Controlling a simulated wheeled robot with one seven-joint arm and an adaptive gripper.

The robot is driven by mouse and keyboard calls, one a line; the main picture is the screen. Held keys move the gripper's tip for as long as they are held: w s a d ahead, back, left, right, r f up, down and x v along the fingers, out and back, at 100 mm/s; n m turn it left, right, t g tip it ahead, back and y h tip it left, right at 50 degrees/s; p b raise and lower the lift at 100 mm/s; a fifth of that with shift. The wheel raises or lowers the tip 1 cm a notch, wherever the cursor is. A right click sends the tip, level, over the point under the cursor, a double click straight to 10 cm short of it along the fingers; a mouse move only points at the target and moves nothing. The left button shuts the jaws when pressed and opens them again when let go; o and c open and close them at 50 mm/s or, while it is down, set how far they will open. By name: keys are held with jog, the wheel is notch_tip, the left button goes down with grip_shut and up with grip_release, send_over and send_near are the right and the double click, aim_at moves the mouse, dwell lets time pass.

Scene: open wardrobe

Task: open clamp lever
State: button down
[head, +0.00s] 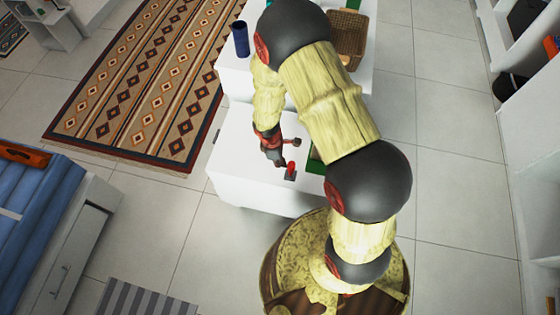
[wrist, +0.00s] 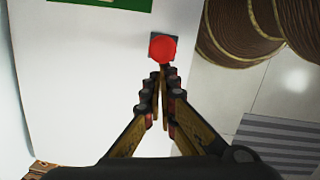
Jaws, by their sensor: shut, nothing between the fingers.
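The clamp lever shows in the head view as a small red handle (head: 291,168) on a grey base (head: 290,177), on top of a white cabinet (head: 240,180). In the wrist view its red end (wrist: 162,47) looks round and covers most of the dark square base (wrist: 154,40). My gripper (head: 279,162) is just left of the red handle in the head view. In the wrist view my gripper (wrist: 163,77) is shut and empty, its fingertips just below the red end. I cannot tell whether they touch it.
A green thing (head: 316,160) lies on the cabinet right of the lever, partly behind my arm. A dark blue cup (head: 240,39) and a wicker basket (head: 347,38) stand on the white surface farther back. A blue bed (head: 35,215) is at the left. Tiled floor is free between.

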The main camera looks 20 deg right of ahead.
aim_at(293, 165)
jog(key=shift+s+d+r+y+p, duration=0.2)
jog(key=shift+d+y+p, duration=0.1)
jog(key=shift+p, duration=0.4)
jog(key=p, duration=0.1)
jog(key=d+p, duration=0.1)
jog(key=p, duration=0.1)
jog(key=shift+s+r, duration=0.2)
jog(key=shift+s, duration=0.15)
jog(key=t+y+p, duration=0.1)
jog(key=p, duration=0.1)
jog(key=s+d+t+y+p, duration=0.1)
jog(key=p, duration=0.1)
jog(key=shift+d+r+y, duration=0.2)
jog(key=shift+y, duration=0.1)
jog(key=s+d+t+y+p, duration=0.1)
jog(key=p, duration=0.2)
jog(key=shift+d+f, duration=0.1)
jog(key=shift+s+d+f+t+y, duration=0.55)
jog(key=shift+d+y, duration=0.1)
jog(key=shift+d, duration=0.15)
jog(key=shift+s+d+f+t+y, duration=0.45)
jog(key=shift+s+d+y, duration=0.15)
jog(key=shift+d+y, duration=0.15)
jog(key=shift+s+d+f+t+y, duration=0.5)
jog(key=shift+s+d+y, duration=0.1)
jog(key=shift+d, duration=0.3)
